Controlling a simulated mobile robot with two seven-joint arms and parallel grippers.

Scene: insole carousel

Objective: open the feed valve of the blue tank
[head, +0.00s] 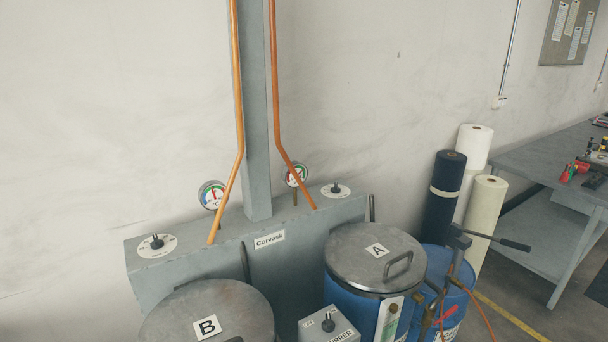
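A blue tank (350,305) stands at the bottom, right of centre, with a round grey lid (352,250) marked A and a bar handle on top. A white and green label is on its front, with a small brass-coloured fitting (393,308) over it. The tank's lower part is cut off by the picture's edge. I cannot make out a feed valve on it for certain. A small red lever-like part (447,314) shows to its right, in front of another blue drum; I cannot tell what it belongs to. Neither of my grippers is in view.
A grey-lidded tank (215,300) marked B stands left. A grey cabinet (190,262) with dials, gauges and orange pipes stands behind. A control box (328,326) sits between the tanks. Right are a blue drum (433,262) with a lever pump, rolls (444,205) and a workbench (530,150).

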